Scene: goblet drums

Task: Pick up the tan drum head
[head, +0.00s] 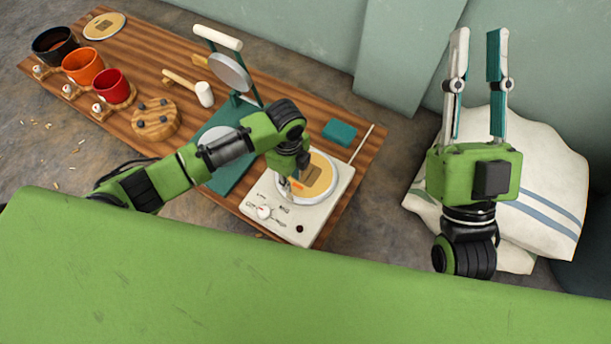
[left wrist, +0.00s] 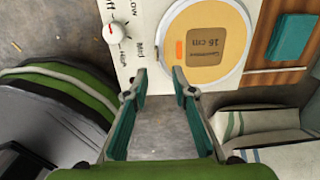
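A tan drum head (head: 321,170), a round disc with a brown square label, lies on a white heater unit (head: 312,225) with a dial. A second tan disc (head: 104,27) lies at the table's far left corner. My left gripper (left wrist: 159,85) is open and empty. Its fingertips are close to the labelled disc's edge, apart from it in the picture; their height above it is unclear. In the head view my arm partly hides the disc. My right gripper (head: 476,35) is open, empty, pointing up.
A teal block (head: 339,132) lies behind the heater. A stand with a grey disc (head: 230,73), a mallet (head: 203,94) and a pegged wooden round (head: 156,118) are further left. Black, orange and red cups (head: 111,86) line the left end. A striped sack (head: 545,180) stands at right.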

